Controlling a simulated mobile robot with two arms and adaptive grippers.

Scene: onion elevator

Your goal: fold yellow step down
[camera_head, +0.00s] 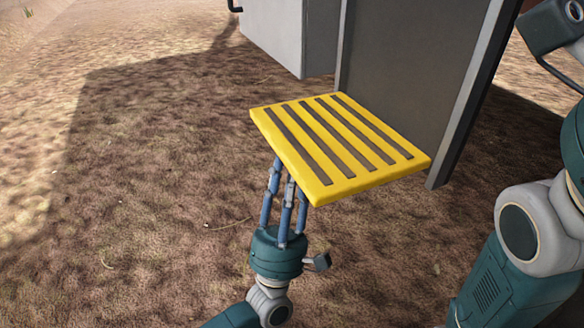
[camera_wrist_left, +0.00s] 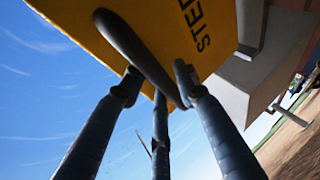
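The yellow step (camera_head: 345,185) with dark grip strips stands out from a grey panel in the head view. It looks close to level. My left gripper (camera_head: 283,172) is below the step's near left edge, its fingers pointing up and their tips partly hidden by the step. In the left wrist view, the yellow underside (camera_wrist_left: 85,30) carries dark lettering, partly cut off. A dark bar (camera_wrist_left: 135,50) hangs under it and runs between the spread, fairly straight fingers of my left gripper (camera_wrist_left: 158,82). Firm contact with the bar cannot be made out. My right gripper is not visible.
The grey panel (camera_head: 405,75) with a lighter edge rises behind the step. A pale grey box-like body (camera_head: 275,30) stands at the back. Bare brown ground (camera_head: 130,190) lies open to the left and in front. My own arm parts fill the right side.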

